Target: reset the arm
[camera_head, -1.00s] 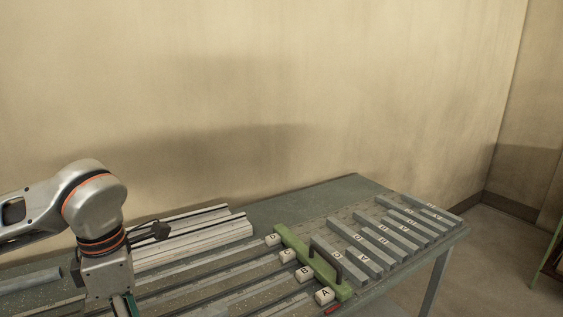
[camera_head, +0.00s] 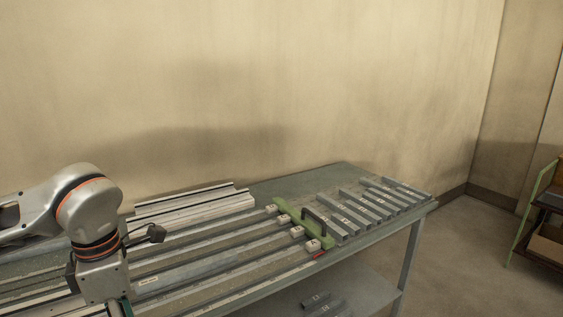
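My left arm (camera_head: 90,215) comes in from the left over the left part of the bench, its wrist pointing down. The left gripper is almost wholly cut off by the bottom edge, so its fingers are hidden. My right arm and gripper do not show. The bench (camera_head: 345,181) carries long metal profiles (camera_head: 195,207) on its left half. A green clamp bar (camera_head: 303,224) with a dark handle lies across the profile ends, beside small lettered white blocks (camera_head: 297,232).
Several grey lettered bars (camera_head: 362,209) lie side by side at the bench's right end. More grey pieces (camera_head: 322,302) lie on the lower shelf. A green-framed rack (camera_head: 532,205) stands at the far right. The floor between bench and rack is clear.

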